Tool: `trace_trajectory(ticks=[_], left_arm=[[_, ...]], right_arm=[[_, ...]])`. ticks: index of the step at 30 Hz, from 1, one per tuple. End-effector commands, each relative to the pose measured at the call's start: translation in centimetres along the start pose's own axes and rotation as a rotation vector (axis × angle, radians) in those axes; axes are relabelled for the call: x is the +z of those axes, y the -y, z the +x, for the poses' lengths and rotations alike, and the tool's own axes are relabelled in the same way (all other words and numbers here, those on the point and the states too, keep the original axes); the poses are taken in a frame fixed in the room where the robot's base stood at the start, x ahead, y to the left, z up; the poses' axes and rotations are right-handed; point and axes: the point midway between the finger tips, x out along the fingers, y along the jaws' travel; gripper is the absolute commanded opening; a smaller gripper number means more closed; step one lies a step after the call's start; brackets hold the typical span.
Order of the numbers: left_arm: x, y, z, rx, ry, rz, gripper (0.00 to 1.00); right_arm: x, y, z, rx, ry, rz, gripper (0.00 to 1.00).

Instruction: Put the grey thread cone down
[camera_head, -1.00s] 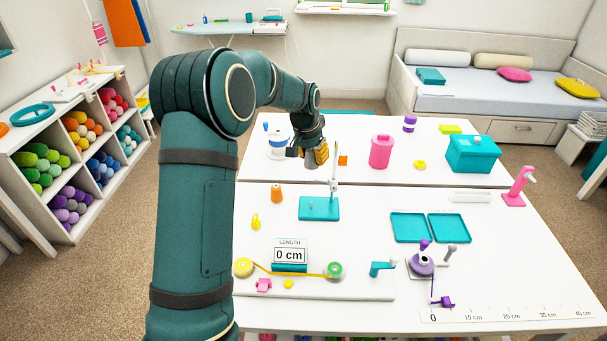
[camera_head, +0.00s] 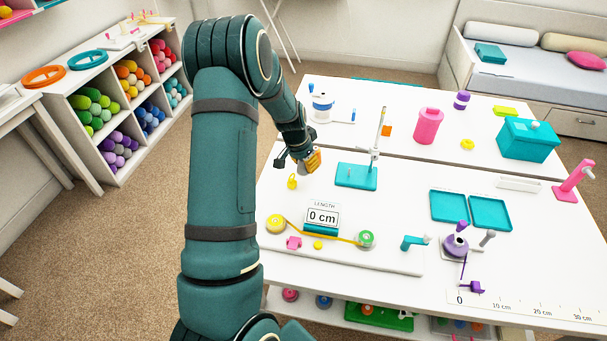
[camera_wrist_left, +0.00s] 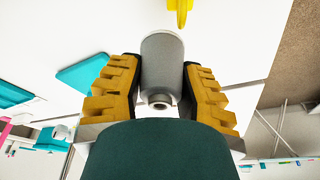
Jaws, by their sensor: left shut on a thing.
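My left gripper (camera_head: 309,163) is shut on the grey thread cone, with its yellow fingers on either side of it. The grey thread cone (camera_wrist_left: 162,66) shows clearly between the two fingers (camera_wrist_left: 160,92) in the left wrist view. In the head view the gripper is over the left part of the white table (camera_head: 310,262), just left of the teal stand. The gripper hides most of the cone there, and I cannot tell whether the cone touches the table. My right gripper is not in view.
A yellow item (camera_head: 292,181) stands just in front of the gripper. The teal stand (camera_head: 352,178) with its upright post is on the right. The length display (camera_head: 322,217) is nearer. A white-and-blue container (camera_head: 322,107) stands behind. Shelves of coloured spools (camera_head: 120,110) are at left.

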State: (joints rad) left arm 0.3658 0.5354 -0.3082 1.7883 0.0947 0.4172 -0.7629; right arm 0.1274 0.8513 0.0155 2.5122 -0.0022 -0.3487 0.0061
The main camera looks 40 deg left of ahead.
Motion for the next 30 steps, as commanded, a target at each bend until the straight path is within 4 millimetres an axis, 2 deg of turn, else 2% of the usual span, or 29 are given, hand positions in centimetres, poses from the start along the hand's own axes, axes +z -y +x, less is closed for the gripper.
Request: trace_trajectory(ticks=[5, 11, 23, 24, 25, 26, 30], left_arm=[[0.3, 0.0, 1.3, 0.0, 0.0, -0.002, 0.04], [1.0, 0.0, 3.8, 0.001, 0.0, -0.001, 0.04], [1.1, 0.0, 4.3, -0.001, -0.002, -0.001, 0.04], [1.1, 0.0, 4.2, -0.001, -0.001, -0.001, 0.46], [1.1, 0.0, 4.2, -0.001, -0.001, -0.001, 0.57], [1.1, 0.0, 4.2, -0.001, -0.001, -0.001, 0.61], [1.1, 0.0, 4.2, -0.001, -0.001, -0.001, 0.61]], right_arm=[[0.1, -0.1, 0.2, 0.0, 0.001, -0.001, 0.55], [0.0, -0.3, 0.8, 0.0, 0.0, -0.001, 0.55], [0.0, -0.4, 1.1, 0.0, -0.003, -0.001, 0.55], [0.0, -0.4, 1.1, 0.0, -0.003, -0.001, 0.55], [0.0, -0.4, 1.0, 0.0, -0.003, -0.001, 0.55], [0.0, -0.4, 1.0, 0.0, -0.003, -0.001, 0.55], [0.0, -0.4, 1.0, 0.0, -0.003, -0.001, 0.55]])
